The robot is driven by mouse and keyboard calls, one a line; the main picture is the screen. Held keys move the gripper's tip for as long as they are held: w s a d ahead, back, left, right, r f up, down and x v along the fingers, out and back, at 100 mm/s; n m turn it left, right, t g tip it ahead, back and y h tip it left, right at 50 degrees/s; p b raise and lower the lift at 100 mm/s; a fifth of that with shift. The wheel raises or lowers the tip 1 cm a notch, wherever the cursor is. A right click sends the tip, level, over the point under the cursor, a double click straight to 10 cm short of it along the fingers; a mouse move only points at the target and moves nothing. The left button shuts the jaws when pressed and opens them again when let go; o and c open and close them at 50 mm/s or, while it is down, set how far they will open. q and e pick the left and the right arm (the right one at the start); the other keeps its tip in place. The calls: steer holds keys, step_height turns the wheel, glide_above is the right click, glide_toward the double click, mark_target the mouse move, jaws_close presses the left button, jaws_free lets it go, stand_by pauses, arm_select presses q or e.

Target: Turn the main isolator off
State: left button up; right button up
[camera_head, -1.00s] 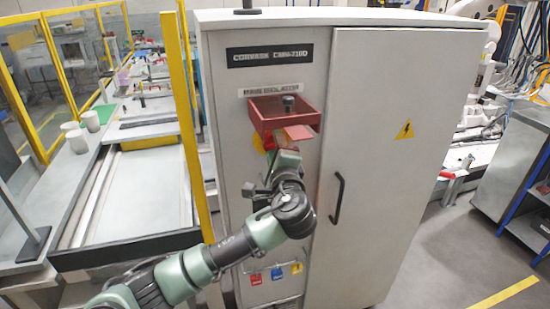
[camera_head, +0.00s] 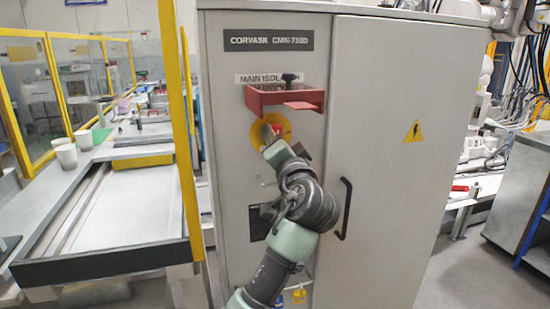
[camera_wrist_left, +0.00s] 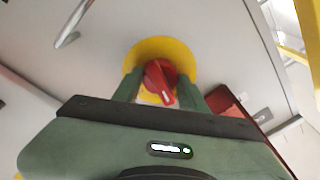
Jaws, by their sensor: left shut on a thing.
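The main isolator has a red handle (camera_wrist_left: 160,80) on a round yellow plate (camera_wrist_left: 180,50) in the left wrist view. In the head view, the yellow plate (camera_head: 257,137) sits on the grey cabinet front below a red tray, and only a bit of red handle shows. My left gripper (camera_head: 272,136) reaches up to it from below and hides much of it. In the left wrist view, its green fingers stand on either side of the handle, shut on it. The handle lies slanted in that view. My right gripper is not in view.
The red tray (camera_head: 268,99) juts out just above the isolator, close to my gripper, with a dark knobbed object (camera_head: 290,79) in it. A black door handle (camera_head: 343,208) is at the right. A yellow post (camera_head: 179,120) stands left of the cabinet (camera_head: 390,80).

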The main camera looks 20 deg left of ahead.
arm_select(q)
steer(key=shift+f+n+g+y+b, duration=0.15)
steer(key=shift+n+y+b, duration=0.1)
steer(key=shift+n+b, duration=0.7)
steer(key=shift+f+n+g+y+b, duration=0.15)
steer(key=shift+n+y+b, duration=0.1)
steer(key=shift+n+b, duration=0.7)
steer(key=shift+r, duration=0.15)
steer(key=o, duration=1.3)
steer(key=shift+o, duration=0.4)
steer(key=shift+d, duration=0.1)
steer(key=shift+r, duration=0.1)
